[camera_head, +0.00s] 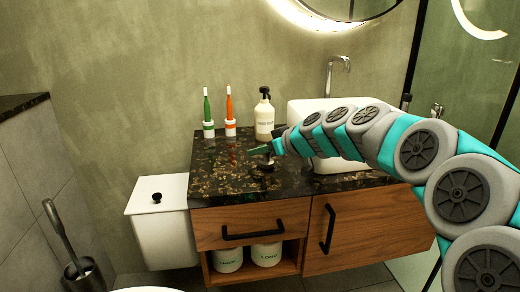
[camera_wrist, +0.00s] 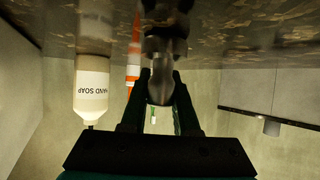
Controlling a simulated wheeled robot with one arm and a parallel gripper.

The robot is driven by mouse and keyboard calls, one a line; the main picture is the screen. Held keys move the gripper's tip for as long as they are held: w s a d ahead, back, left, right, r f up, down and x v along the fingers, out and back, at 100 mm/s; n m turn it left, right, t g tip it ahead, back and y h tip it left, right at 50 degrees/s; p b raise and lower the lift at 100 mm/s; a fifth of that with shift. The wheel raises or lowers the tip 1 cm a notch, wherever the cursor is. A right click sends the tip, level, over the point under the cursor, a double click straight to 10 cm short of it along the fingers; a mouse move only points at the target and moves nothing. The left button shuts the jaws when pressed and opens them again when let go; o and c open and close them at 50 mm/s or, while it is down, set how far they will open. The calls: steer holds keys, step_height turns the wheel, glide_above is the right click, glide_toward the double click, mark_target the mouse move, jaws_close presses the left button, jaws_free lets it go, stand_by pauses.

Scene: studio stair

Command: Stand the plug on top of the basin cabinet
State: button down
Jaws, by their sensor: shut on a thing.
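The basin cabinet (camera_head: 232,184) has a dark speckled stone top and wooden fronts with black handles. My gripper (camera_head: 264,152) is over the top, left of the white basin, and its jaws are shut on the plug (camera_head: 264,165). The plug is small and dark with a wider lower part, and looks upright just under the jaws. The wrist view is upside down and shows the plug (camera_wrist: 164,45) between the fingers (camera_wrist: 158,88), close to the stone top (camera_wrist: 240,35). I cannot tell whether its base touches the top.
A green toothbrush (camera_head: 207,108), an orange toothbrush (camera_head: 229,108) and a soap bottle (camera_head: 264,116) stand along the back of the top. The white basin (camera_head: 302,110) and tap (camera_head: 332,72) are to the right. A white bin (camera_head: 160,225) stands left of the cabinet. The top's front left is clear.

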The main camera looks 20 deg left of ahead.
steer(key=shift+f+b, duration=0.15)
steer(key=shift+b, duration=0.2)
steer(key=c, duration=0.7)
jaws_free()
steer(key=shift+o, duration=0.2)
steer(key=shift+r+p, duration=0.4)
steer(key=shift+p, duration=0.15)
steer(key=b+v, duration=0.1)
steer(key=v, duration=1.1)
steer(key=shift+f+b, duration=0.15)
steer(key=shift+b, duration=0.2)
steer(key=s+d+f+m+g+h, duration=0.2)
steer(key=s+d+f+m+h, duration=0.1)
steer(key=s+d+f, duration=0.5)
steer(key=s+d+f+m+g+h, duration=0.2)
steer(key=s+d+f+m+h, duration=0.2)
steer(key=s+d+f, duration=0.4)
steer(key=s+d+f+m+g+h, duration=0.3)
steer(key=s+d+f+m, duration=0.3)
steer(key=s+d, duration=0.9)
steer(key=s+f+h, duration=0.1)
steer(key=s+f, duration=0.1)
steer(key=s, duration=0.5)
steer(key=shift+s+d+f, duration=0.15)
steer(key=shift+s+d, duration=0.1)
steer(key=shift+d, duration=0.05)
